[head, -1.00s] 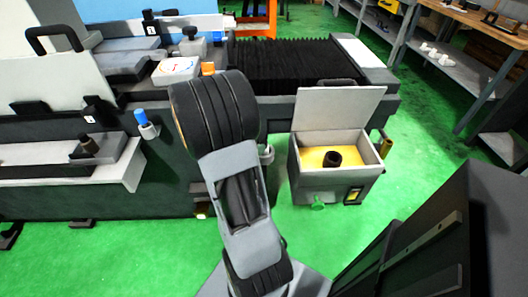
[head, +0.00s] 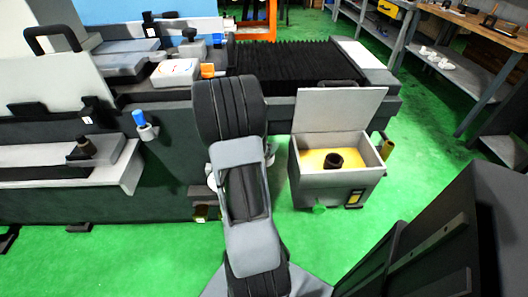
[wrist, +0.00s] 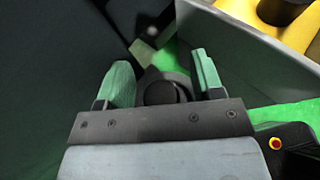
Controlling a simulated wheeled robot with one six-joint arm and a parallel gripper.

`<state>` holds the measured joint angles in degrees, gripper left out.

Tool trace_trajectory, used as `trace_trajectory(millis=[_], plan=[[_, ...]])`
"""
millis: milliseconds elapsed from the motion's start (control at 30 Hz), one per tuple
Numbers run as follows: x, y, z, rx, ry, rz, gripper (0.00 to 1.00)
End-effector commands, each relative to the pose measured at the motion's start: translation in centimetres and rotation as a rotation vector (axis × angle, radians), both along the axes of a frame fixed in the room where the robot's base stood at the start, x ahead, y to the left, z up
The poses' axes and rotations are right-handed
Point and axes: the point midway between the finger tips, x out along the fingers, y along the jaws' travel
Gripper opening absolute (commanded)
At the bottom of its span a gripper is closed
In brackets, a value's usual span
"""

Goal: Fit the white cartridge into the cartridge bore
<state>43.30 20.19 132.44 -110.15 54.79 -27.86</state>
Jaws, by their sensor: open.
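My gripper (wrist: 160,78) shows in the wrist view with two green fingers, spread apart. A dark round piece (wrist: 160,93) shows between and behind the fingers; I cannot tell what it is or whether it touches them. In the head view my arm hides the gripper. No white cartridge can be clearly made out. An open grey box (head: 334,182) with a yellow inside holds a dark ring (head: 333,160), which may be the cartridge bore. In the wrist view the box wall (wrist: 250,42) lies to the right of the fingers, with the dark ring (wrist: 278,10) at the top edge.
The box's raised lid (head: 340,110) stands behind it. The dark machine front (head: 165,190) runs along the left, with a blue-capped piece (head: 145,125) in a holder. A red button (wrist: 275,143) shows at the wrist view's lower right.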

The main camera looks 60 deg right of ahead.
Motion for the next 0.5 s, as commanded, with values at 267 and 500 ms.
trace_trajectory(millis=[267, 500], plan=[[0.03, 0.03, 0.02, 0.000, 0.000, 0.000, 0.41], [0.03, 0.06, -0.03, 0.001, 0.000, 0.000, 0.18]])
